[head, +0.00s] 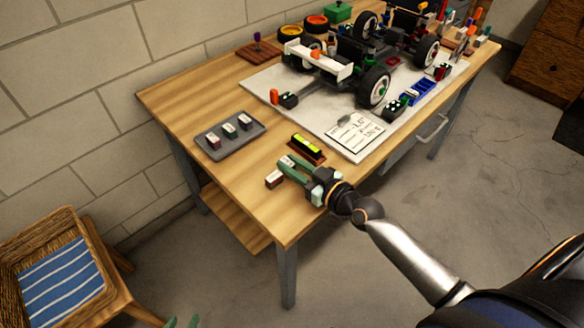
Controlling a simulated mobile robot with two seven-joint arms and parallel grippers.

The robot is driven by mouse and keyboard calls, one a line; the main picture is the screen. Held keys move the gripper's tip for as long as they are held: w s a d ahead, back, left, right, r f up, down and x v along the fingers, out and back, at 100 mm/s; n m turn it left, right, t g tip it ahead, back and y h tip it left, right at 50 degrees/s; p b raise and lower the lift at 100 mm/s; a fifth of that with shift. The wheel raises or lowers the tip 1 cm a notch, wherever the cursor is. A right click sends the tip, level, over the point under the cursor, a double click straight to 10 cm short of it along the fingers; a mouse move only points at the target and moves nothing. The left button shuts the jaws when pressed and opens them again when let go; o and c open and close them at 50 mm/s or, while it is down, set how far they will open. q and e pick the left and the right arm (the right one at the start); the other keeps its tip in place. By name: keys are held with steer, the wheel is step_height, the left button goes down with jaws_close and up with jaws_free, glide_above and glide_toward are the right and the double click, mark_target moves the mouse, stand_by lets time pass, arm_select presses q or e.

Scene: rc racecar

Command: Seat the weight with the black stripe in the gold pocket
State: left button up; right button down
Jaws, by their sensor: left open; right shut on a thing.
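My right gripper (282,171) reaches in from the right, low over the front left part of the wooden table. It is shut on a small block-shaped weight (273,180) with a pale top and a dark reddish side. I cannot tell its stripe colour. A grey tray (238,144) behind it holds three similar small blocks (229,131), whose stripes are too small to read. Only the greenish fingertips of my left gripper (182,322) show at the bottom edge, apart and away from the table. I cannot make out the gold pocket.
A yellow-green block on a brown base (307,147) is just beyond the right gripper. A white mat (325,105) bears the RC car (350,60), a printed sheet (354,133) and small parts. A wicker chair (40,245) stands at left. Table wood left of the tray is clear.

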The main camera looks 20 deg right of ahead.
steer(key=c, duration=1)
jaws_free()
steer(key=shift+f, duration=0.15)
